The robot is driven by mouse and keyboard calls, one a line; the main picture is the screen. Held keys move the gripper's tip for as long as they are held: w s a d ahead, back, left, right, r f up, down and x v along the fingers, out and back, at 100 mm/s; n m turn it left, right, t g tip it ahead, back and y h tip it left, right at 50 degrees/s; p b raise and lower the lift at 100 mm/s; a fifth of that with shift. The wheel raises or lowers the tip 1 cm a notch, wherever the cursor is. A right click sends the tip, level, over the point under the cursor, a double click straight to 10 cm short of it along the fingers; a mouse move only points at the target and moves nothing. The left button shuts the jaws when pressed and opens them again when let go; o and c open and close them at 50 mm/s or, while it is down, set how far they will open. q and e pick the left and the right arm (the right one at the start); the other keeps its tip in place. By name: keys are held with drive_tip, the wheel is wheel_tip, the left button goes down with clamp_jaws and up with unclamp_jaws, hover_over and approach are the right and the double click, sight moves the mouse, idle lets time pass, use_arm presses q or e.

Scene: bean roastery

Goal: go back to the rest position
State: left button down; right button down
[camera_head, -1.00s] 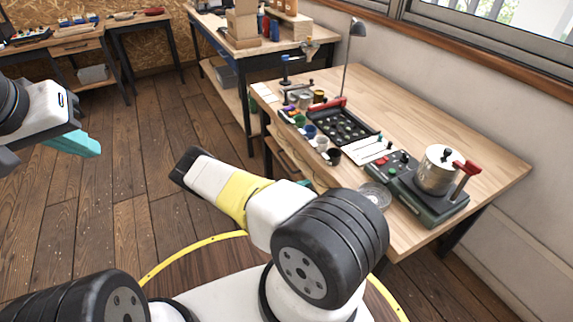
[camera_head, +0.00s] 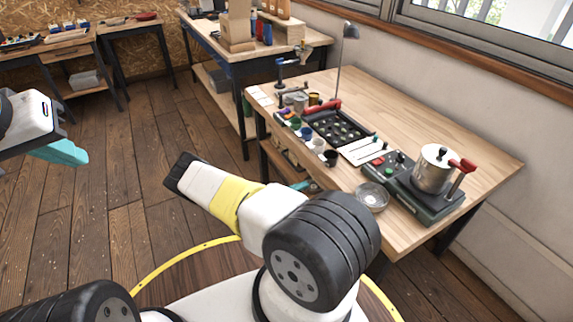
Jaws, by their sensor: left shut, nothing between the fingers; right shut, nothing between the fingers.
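My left gripper (camera_head: 62,152) shows at the left edge with teal fingers. It is shut and empty, over the open floor and well away from the workbench. My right arm reaches across the lower middle, with a yellow band and a dark end. A small teal piece behind it, by the bench's front edge, matches my finger colour and appears to be the tip of my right gripper (camera_head: 300,186). The rest of that gripper is hidden behind the arm. Nothing shows held in it.
The wooden workbench (camera_head: 480,152) at right carries a black tray (camera_head: 338,128), several small cups, a glass dish (camera_head: 371,197) and a metal pot (camera_head: 434,170) on a dark burner unit. A desk lamp (camera_head: 347,31) stands behind. The wooden floor (camera_head: 110,205) at left is clear.

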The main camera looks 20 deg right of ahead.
drive_tip(key=a, duration=1)
drive_tip(key=s+a+r+m+g+y, duration=0.15)
drive_tip(key=r+m+y, duration=0.25)
drive_tip(key=r, duration=0.6)
drive_tip(key=s+a+r+m+g+y, duration=0.1)
drive_tip(key=a+r+m+y, duration=0.3)
drive_tip(key=r, duration=0.6)
drive_tip(key=s+a+r+m+g+y, duration=0.15)
drive_tip(key=r+m+y, duration=0.35)
drive_tip(key=r, duration=0.5)
drive_tip(key=s+a+r+m+t+y, duration=0.2)
drive_tip(key=s+a+r+t+y, duration=0.1)
drive_tip(key=s+r, duration=0.5)
drive_tip(key=s+a+r+m+t+y, duration=0.3)
drive_tip(key=s+r+t, duration=0.3)
drive_tip(key=s+r, duration=0.3)
wheel_tip(320, 180, up, 5)
drive_tip(key=shift+s+a+f+y, duration=0.2)
drive_tip(key=shift+s+a+y, duration=0.1)
drive_tip(key=shift+a+y, duration=0.25)
